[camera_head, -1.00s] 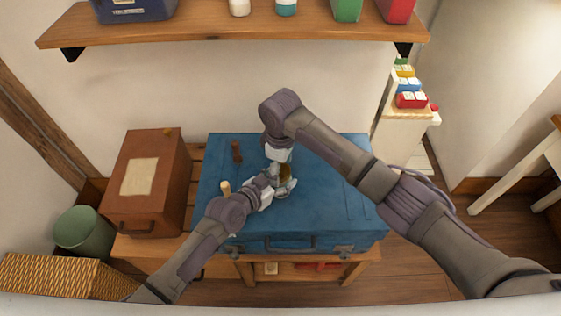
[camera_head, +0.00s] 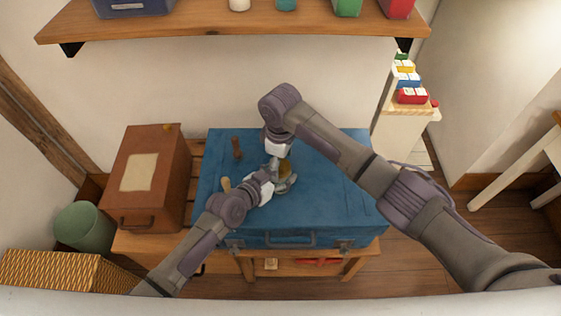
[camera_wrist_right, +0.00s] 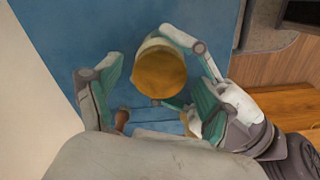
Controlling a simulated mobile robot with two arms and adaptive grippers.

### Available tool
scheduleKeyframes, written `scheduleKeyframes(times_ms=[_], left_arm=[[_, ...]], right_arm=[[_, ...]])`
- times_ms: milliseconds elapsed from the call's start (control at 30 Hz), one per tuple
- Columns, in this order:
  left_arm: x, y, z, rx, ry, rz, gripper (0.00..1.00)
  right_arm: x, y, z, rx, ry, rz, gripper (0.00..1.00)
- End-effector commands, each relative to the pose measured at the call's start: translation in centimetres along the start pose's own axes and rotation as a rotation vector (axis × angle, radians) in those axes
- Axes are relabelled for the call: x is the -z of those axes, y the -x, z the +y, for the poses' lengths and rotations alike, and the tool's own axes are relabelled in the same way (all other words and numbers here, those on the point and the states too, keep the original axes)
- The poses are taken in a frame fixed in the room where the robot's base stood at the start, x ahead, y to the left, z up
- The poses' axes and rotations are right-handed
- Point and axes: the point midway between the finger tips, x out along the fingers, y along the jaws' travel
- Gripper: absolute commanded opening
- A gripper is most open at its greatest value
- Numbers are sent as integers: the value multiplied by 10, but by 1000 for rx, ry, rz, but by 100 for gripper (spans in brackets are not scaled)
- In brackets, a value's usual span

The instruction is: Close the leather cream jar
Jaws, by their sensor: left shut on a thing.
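The jar (camera_head: 286,168) is small and pale with a round amber-brown top. It stands out in the right wrist view (camera_wrist_right: 158,70), above the blue trunk (camera_head: 335,200). I cannot tell whether the amber face is a lid or the cream inside. My left gripper (camera_head: 279,183) is shut on the jar from the lower left; its finger curves around the jar's edge in the right wrist view. My right gripper (camera_head: 280,160) hangs directly above. Its teal-padded fingers (camera_wrist_right: 150,103) are wide apart and empty, with the jar beyond them. The arms partly hide the jar in the head view.
A brown peg-like thing (camera_head: 236,149) and a tan one (camera_head: 226,184) stand on the trunk, left of the grippers. A brown case (camera_head: 160,200) is at the left and a wall shelf (camera_head: 220,27) behind. The trunk's right side is clear.

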Motion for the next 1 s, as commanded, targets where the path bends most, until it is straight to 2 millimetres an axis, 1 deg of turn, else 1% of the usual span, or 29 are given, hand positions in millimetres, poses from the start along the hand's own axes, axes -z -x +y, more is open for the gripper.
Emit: scheduleKeyframes(times_ms=[267, 367, 467, 800, 900, 1000], left_arm=[[0, 0, 0, 0, 0, 0, 0], [0, 0, 0, 0, 0, 0, 0], [0, 0, 0, 0, 0, 0, 0], [0, 0, 0, 0, 0, 0, 0], [0, 0, 0, 0, 0, 0, 0], [0, 0, 0, 0, 0, 0, 0]], right_arm=[[0, 0, 0, 0, 0, 0, 86], [0, 6, 0, -1, 0, 2, 86], [1, 19, 1, -2, 0, 3, 86], [1, 89, 0, -2, 1, 3, 86], [1, 104, 1, -2, 0, 2, 86], [0, 114, 0, -1, 1, 1, 86]])
